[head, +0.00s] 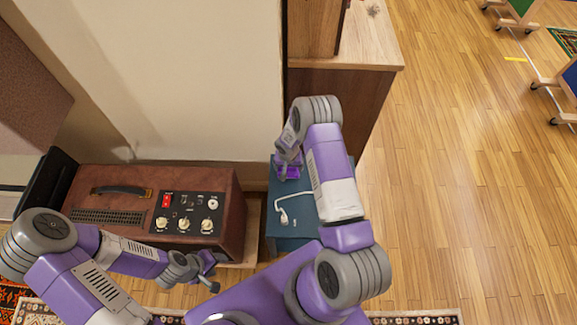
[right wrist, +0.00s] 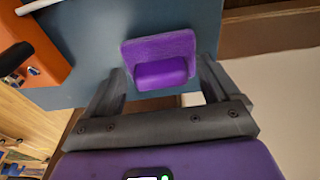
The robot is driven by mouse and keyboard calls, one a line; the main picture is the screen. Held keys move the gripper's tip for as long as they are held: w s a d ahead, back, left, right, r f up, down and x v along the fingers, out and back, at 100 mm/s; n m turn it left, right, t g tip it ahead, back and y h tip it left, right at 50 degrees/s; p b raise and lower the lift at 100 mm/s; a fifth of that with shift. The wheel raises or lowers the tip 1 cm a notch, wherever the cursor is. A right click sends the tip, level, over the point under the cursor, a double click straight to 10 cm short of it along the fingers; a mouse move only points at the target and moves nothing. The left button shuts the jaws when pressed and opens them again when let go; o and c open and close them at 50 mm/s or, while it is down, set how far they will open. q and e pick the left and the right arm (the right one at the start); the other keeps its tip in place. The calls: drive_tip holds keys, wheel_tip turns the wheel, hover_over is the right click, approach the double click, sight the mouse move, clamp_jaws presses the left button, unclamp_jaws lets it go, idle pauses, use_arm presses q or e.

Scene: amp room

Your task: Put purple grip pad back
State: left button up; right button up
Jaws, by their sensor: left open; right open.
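The purple grip pad (right wrist: 160,58) is a flat plate with a raised block. It lies on the blue top of a small cabinet (head: 287,232), near its far end. My right gripper (right wrist: 160,88) is open, with one finger on each side of the raised block; I cannot tell whether they touch it. In the head view my right gripper (head: 287,168) is over the cabinet's far end and partly hides the pad. My left gripper (head: 210,277) is open and empty in front of the amplifier, away from the pad.
A brown amplifier (head: 228,205) with knobs and a red switch stands left of the cabinet. A white cable (head: 281,211) lies on the cabinet top. A wooden cabinet (head: 350,90) and a pale wall (head: 200,80) stand behind. Open wood floor (head: 460,200) is on the right.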

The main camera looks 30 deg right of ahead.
drive_tip(key=shift+r, duration=0.1)
wheel_tip(320, 180, up, 12)
drive_tip(key=s+p, duration=0.1)
drive_tip(key=p, duration=0.3)
drive_tip(key=s+a+f+n+y, duration=0.2)
drive_tip(key=s+a+y, duration=0.3)
drive_tip(key=s+a, duration=1.4)
drive_tip(key=shift+s+a+n+g, duration=0.3)
drive_tip(key=shift+s+a+n, duration=0.05)
drive_tip(key=shift+s+n, duration=0.6)
drive_tip(key=shift+r, duration=0.1)
wheel_tip(320, 180, up, 6)
drive_tip(key=p, duration=0.5)
drive_tip(key=shift+f+p, duration=0.2)
drive_tip(key=shift+p, duration=0.2)
